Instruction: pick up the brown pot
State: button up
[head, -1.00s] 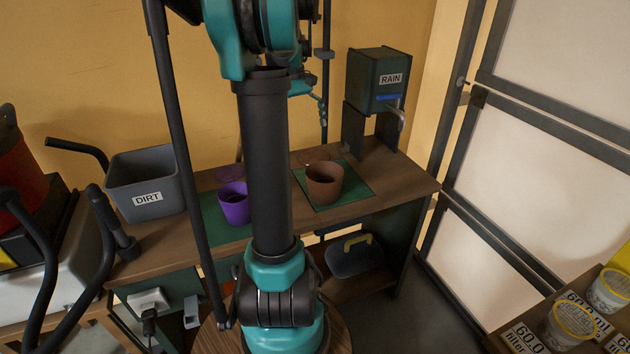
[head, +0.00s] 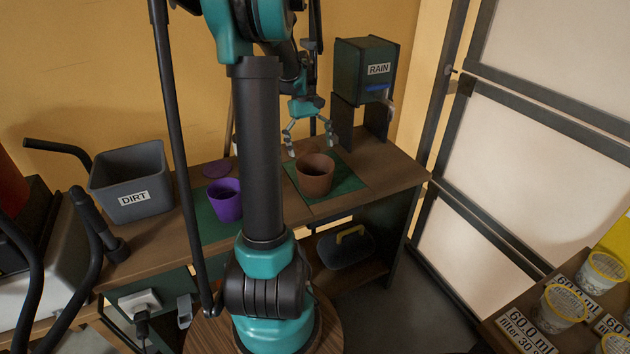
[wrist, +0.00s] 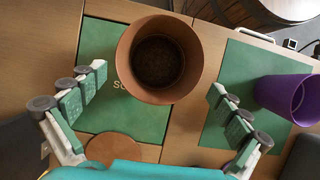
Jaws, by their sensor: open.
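The brown pot (head: 315,176) stands upright on a green mat (head: 349,183) on the wooden bench. In the wrist view the brown pot (wrist: 187,88) shows from above, with dark contents or a dark inside, ahead of and between my spread fingers. My gripper (head: 306,147) hangs open just above and behind the pot in the head view, pointing down, apart from it. The open gripper fingers also show in the wrist view (wrist: 158,93), one on each side, with nothing held between them.
A purple pot (head: 225,200) stands left on another green mat, partly near my arm column. A grey DIRT bin (head: 132,185) is at the left. The RAIN dispenser (head: 366,72) stands behind right. A brown disc (wrist: 114,149) lies beside the pot.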

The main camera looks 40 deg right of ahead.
aim_at(315, 165)
jog(key=shift+s+x, duration=0.15)
jog(key=shift+x, duration=1.2)
jog(key=shift+s+x, duration=0.15)
jog(key=shift+x, duration=1.25)
jog(key=shift+r, duration=0.15)
jog(key=c, duration=1.6)
jog(key=shift+r, duration=0.1)
